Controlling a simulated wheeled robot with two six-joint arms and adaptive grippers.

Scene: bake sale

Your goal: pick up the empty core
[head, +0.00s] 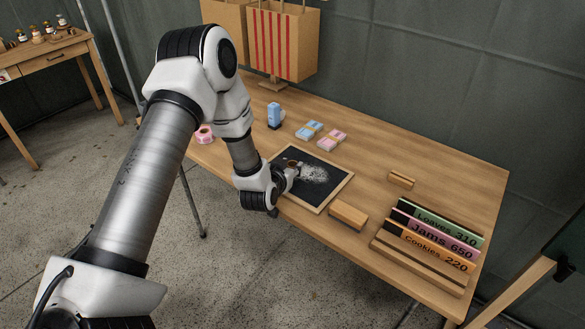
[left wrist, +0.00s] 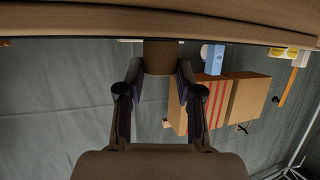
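The empty core (left wrist: 160,57) is a short brown cardboard tube. In the left wrist view it fills the space between the fingertips of my left gripper (left wrist: 160,80), with a finger against each side. In the head view the left gripper (head: 290,176) is low over the left part of the framed chalkboard (head: 331,196), and a small brown bit of the core (head: 292,162) shows at its tip. The rest of the core is hidden by the fingers there. I cannot tell whether it touches the board. My right gripper is in neither view.
A pink tape roll (head: 204,134), a blue bottle (head: 274,115) and small blue and pink packs (head: 331,140) lie behind the board. A wooden eraser block (head: 348,214) and a rack of price signs (head: 418,262) stand to the right.

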